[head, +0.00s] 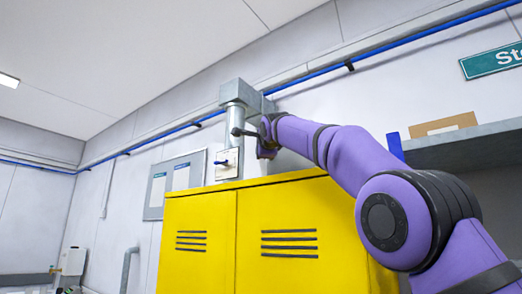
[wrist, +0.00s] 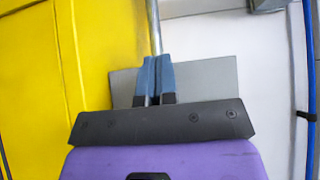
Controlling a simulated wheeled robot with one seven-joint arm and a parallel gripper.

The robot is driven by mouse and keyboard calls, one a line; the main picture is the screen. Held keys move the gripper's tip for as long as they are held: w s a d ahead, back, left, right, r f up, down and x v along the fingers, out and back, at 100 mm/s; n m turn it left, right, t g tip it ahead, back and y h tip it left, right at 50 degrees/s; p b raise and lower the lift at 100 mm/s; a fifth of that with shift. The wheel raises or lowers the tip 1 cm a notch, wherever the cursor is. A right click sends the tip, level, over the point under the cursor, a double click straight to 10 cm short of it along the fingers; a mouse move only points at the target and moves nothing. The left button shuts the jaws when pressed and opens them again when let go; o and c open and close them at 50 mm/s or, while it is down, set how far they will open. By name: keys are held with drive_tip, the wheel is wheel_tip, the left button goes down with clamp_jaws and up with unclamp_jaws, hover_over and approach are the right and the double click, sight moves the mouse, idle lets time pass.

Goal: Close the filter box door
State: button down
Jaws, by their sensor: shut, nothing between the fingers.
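My gripper (wrist: 158,62) shows in the wrist view with its two blue fingers together, shut and empty. A flat grey panel (wrist: 205,80) lies behind the fingers, and a thin metal rod (wrist: 155,25) runs up from them in the picture. I cannot tell whether the fingers touch either one. In the head view my arm reaches to a grey metal box and duct (head: 243,97) above the yellow cabinet. My wrist hides part of the duct. No filter box door can be made out clearly, nor how far open it stands.
The yellow cabinet (head: 288,220) with slotted vents stands below my arm, its doors flush. A pale plate with a blue lever (head: 227,163) is by the duct. A grey wall panel (head: 175,185) hangs to the left. A shelf with a cardboard box (head: 444,124) is at right.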

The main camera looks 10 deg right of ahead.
drive_tip(key=shift+w+d, duration=0.1)
drive_tip(key=shift+w, duration=0.4)
drive_tip(key=shift+d, duration=0.1)
drive_tip(key=shift+f, duration=0.1)
